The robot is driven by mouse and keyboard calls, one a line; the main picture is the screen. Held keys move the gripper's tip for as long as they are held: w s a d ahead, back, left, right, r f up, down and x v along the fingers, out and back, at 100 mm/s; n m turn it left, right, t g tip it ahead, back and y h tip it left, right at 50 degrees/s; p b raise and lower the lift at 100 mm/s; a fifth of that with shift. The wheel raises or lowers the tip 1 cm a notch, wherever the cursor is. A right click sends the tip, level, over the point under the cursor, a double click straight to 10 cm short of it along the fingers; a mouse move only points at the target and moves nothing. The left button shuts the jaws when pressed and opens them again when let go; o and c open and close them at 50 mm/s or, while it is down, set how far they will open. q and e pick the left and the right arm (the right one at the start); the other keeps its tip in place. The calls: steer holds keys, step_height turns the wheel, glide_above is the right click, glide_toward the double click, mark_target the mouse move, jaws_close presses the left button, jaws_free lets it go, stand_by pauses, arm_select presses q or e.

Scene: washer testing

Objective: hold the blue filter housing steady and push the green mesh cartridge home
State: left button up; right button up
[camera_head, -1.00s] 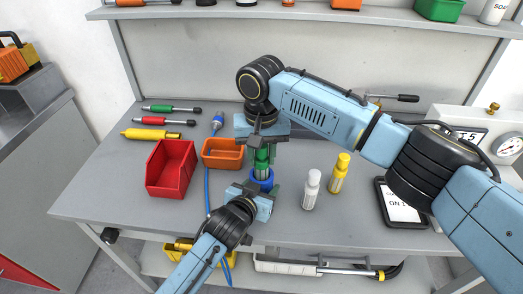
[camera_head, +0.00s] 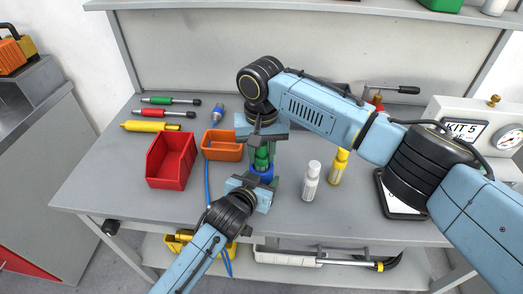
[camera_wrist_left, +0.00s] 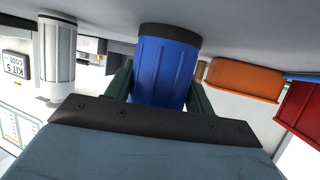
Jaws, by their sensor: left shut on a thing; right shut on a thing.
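The blue filter housing (camera_head: 264,172) stands on the grey bench, and it fills the middle of the left wrist view (camera_wrist_left: 165,68). My left gripper (camera_head: 259,184) is shut on it, with a finger on each side of its wall. The green mesh cartridge (camera_head: 262,155) sits upright at the top of the housing, its lower end inside. My right gripper (camera_head: 262,143) comes from above and is shut on the cartridge. The lower end of the cartridge is hidden, so its depth in the housing cannot be told.
A red bin (camera_head: 171,162) and an orange bin (camera_head: 222,146) stand to the left. A white bottle (camera_head: 311,182) and a yellow bottle (camera_head: 339,168) stand close on the right. A blue hose (camera_head: 208,185) runs down the bench. The bench's front left is clear.

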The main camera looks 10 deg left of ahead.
steer(key=shift+f, duration=0.15)
steer(key=shift+f, duration=0.75)
steer(key=o, duration=1.1)
steer(key=shift+s+f, duration=0.1)
